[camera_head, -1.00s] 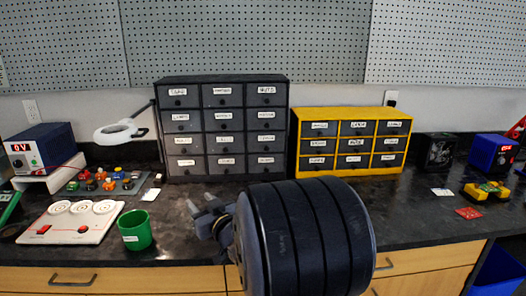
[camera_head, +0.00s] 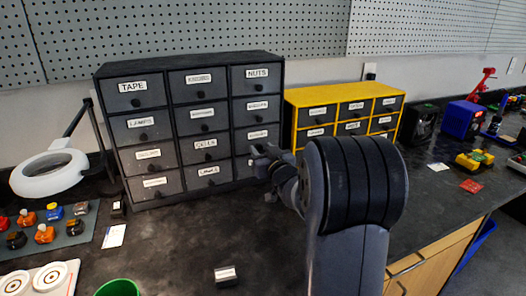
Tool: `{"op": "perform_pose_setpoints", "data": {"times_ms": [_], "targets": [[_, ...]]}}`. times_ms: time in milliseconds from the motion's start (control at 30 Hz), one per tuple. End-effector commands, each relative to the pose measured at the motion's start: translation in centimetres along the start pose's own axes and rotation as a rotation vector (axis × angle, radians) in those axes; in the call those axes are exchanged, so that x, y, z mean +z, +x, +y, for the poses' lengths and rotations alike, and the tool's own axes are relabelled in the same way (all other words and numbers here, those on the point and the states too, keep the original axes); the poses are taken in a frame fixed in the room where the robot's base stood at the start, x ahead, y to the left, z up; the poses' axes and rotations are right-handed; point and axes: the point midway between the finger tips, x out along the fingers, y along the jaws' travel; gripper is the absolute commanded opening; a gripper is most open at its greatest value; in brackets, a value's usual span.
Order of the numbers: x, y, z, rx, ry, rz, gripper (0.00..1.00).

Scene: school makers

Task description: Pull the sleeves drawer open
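The dark drawer cabinet (camera_head: 190,125) stands on the counter against the wall, with three columns of labelled drawers and round black knobs. Labels such as TAPE, LAMPS and NUTS read clearly; several others are too blurred, and I cannot make out which drawer says sleeves. All drawers look closed, though the lower right ones are partly hidden. My gripper (camera_head: 262,157) is in front of the right column's lower drawers, its fingers overlapping the front there. Whether it touches a knob, or how far apart its fingers are, I cannot tell.
A yellow cabinet (camera_head: 293,101) with grey drawers stands just right of my gripper. A white ring lamp (camera_head: 28,184) is at left. A small labelled block (camera_head: 226,274) and green cup (camera_head: 118,288) are in front. The counter before the dark cabinet is mostly clear.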

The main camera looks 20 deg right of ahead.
Motion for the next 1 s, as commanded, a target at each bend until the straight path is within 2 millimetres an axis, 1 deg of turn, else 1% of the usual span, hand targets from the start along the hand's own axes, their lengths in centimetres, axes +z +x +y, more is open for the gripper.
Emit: {"op": "perform_pose_setpoints", "data": {"times_ms": [167, 200, 667, 1000], "targets": [[0.0, 0.0, 0.0, 0.0, 0.0, 0.0, 0.4], [-0.01, 0.0, 0.0, 0.0, 0.0, 0.0, 0.38], [-0.01, -0.02, 0.01, 0.0, 0.0, 0.0, 0.01], [0.0, -0.05, 0.01, 0.0, 0.0, 0.0, 0.0]]}}
